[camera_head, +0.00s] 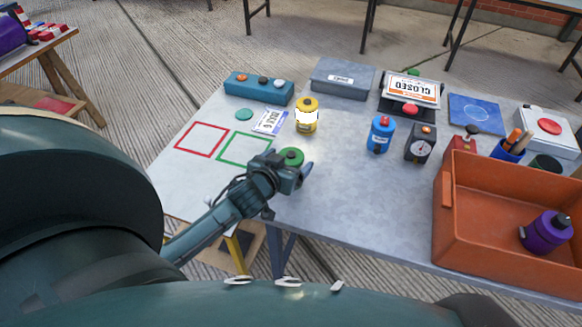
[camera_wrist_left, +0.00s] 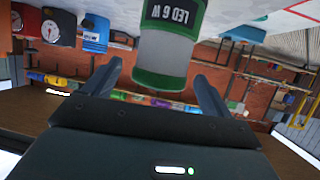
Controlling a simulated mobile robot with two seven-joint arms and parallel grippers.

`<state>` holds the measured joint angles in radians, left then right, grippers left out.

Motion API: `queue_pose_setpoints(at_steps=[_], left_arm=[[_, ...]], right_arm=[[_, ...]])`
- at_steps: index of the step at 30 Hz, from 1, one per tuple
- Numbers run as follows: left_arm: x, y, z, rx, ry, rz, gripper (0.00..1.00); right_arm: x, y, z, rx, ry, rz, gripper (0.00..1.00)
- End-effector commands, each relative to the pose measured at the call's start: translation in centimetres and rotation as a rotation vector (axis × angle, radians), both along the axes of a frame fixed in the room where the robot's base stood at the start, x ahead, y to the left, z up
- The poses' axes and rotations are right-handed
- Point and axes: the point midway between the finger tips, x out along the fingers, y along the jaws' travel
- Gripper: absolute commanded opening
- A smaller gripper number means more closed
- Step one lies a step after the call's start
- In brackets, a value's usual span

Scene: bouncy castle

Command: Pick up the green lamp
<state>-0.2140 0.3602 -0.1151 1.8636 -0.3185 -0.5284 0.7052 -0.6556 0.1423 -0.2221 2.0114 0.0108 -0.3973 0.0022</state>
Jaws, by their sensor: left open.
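The green lamp (camera_head: 291,155) stands on the grey table, partly hidden behind my left gripper in the head view. In the left wrist view the lamp (camera_wrist_left: 168,50) shows a green and pale body marked "LED 6 W". My left gripper (camera_head: 291,165) is open at the lamp's near side. In the left wrist view its two fingers (camera_wrist_left: 157,85) are spread to either side of the lamp's end, with gaps visible. I cannot tell whether either finger touches it. My right gripper is not in view.
A yellow lamp (camera_head: 307,127) stands behind the green one, and a blue lamp (camera_head: 380,146) stands to the right. An orange crate (camera_head: 452,222) holds a purple lamp (camera_head: 545,232). Red (camera_head: 192,154) and green (camera_head: 229,162) outlined squares lie bare at left. The table front is clear.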

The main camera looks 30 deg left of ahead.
Motion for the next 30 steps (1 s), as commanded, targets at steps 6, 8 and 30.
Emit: queue_pose_setpoints(at_steps=[6,8,30], left_arm=[[1.8,0.2,-0.7,0.000,0.000,-0.001,0.84],[1.8,0.2,-0.8,0.000,0.000,-0.001,0.84],[1.7,0.2,-0.8,0.001,0.000,-0.001,0.35]], right_arm=[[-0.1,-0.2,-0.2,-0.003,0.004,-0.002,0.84],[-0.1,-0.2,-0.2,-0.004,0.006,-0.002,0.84],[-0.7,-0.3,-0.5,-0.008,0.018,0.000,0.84]])
